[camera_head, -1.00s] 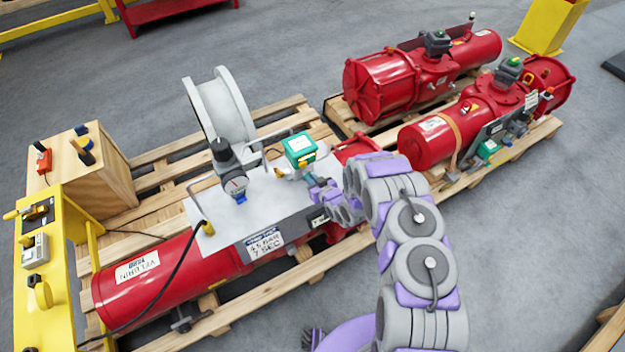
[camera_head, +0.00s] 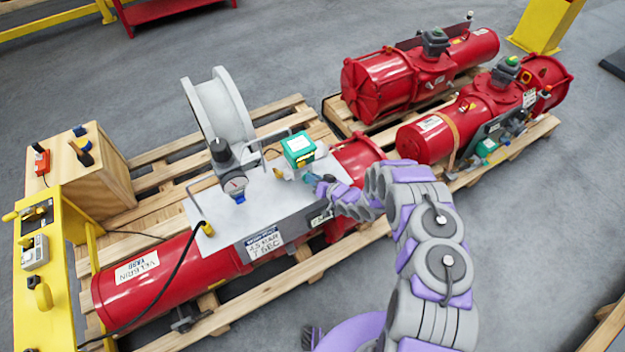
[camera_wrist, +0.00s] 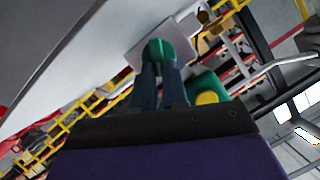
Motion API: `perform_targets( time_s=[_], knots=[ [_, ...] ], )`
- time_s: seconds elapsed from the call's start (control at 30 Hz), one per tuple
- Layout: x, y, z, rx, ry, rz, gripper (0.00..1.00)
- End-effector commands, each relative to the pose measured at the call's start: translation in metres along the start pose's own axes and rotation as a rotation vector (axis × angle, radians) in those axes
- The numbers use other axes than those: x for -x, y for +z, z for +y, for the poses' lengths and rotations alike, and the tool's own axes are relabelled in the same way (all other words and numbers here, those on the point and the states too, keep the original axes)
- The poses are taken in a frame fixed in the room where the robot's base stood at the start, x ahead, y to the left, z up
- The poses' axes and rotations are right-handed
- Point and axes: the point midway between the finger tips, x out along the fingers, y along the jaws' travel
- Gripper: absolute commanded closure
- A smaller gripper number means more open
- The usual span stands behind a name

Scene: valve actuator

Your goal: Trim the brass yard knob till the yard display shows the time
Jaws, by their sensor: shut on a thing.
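My gripper (camera_head: 318,185) is at the right end of the grey plate (camera_head: 262,205) on the near red actuator, just below a green box (camera_head: 298,148). In the wrist view my two dark fingers (camera_wrist: 162,78) are closed on a green round part (camera_wrist: 158,50) in front of a pale square plate. A small brass-coloured part (camera_wrist: 207,17) shows beyond it; I cannot tell whether it is the yard knob. A white sign (camera_head: 264,243) on the plate's front reads "7 SEC" on its lower line; its upper line is unclear. I cannot identify the yard display.
A gauge with a black-topped regulator (camera_head: 233,182) and a white reel (camera_head: 222,108) stand left of my gripper. A yellow stand (camera_head: 60,300) and wooden box (camera_head: 98,170) are further left. Two red actuators (camera_head: 380,85) lie on a pallet behind.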

Motion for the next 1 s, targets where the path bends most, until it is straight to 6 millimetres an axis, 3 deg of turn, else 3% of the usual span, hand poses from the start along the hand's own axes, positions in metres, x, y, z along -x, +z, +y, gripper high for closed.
perform_targets(
  time_s=[0.5,1.0],
  knots=[
    [-0.0014,-0.0015,0.0121,-0.329,-0.137,0.011,1.0],
    [-0.0007,-0.0022,0.014,-0.404,-0.163,0.011,1.0]
  ],
)
